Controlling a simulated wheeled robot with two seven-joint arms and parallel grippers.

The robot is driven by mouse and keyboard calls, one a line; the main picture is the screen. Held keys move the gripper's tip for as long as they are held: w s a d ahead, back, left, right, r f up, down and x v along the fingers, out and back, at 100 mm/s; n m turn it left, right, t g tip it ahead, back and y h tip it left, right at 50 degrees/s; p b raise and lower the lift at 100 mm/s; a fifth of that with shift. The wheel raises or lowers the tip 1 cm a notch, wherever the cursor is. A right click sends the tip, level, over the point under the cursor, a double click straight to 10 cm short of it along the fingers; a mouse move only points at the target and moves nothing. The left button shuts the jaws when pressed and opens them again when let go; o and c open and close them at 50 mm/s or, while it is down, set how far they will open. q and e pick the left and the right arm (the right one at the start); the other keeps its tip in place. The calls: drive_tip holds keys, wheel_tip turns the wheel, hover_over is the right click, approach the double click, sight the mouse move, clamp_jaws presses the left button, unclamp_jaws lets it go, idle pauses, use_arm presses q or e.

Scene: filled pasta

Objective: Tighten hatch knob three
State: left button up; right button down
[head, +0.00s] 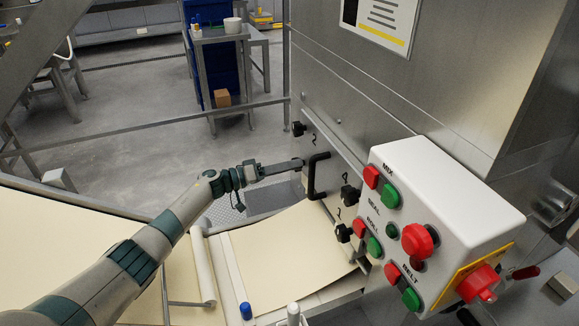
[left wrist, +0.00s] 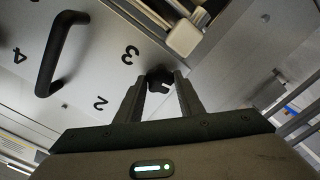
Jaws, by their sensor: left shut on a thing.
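My left gripper (head: 299,163) reaches in from the left to the metal hatch face and is shut at its tips. In the left wrist view the two fingers (left wrist: 160,88) close around a black knob (left wrist: 160,77), with the numeral 3 the nearest marking and the numeral 2 lower left. In the head view that knob is hidden by the fingertips. Other black knobs show above the gripper (head: 298,128) and below right of it (head: 349,195) (head: 343,232), each by a small numeral. The right gripper is not in view.
A black bar handle (head: 315,176) stands out just right of the gripper; it also shows in the left wrist view (left wrist: 57,52). A white control box (head: 435,190) with red and green buttons juts out to the right. A pale dough sheet (head: 290,250) lies below.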

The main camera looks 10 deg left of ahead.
use_arm(q)
drive_tip(key=shift+m, duration=0.4)
drive_tip(key=shift+s+f+m+b, duration=0.1)
drive_tip(key=shift+m+b, duration=2.25)
drive_tip(key=shift+m, duration=6.15)
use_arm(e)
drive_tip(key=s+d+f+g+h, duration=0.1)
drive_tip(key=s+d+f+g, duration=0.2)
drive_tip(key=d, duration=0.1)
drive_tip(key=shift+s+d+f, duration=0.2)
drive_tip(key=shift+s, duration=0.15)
use_arm(q)
drive_tip(key=o, duration=1)
drive_tip(key=shift+o, duration=0.2)
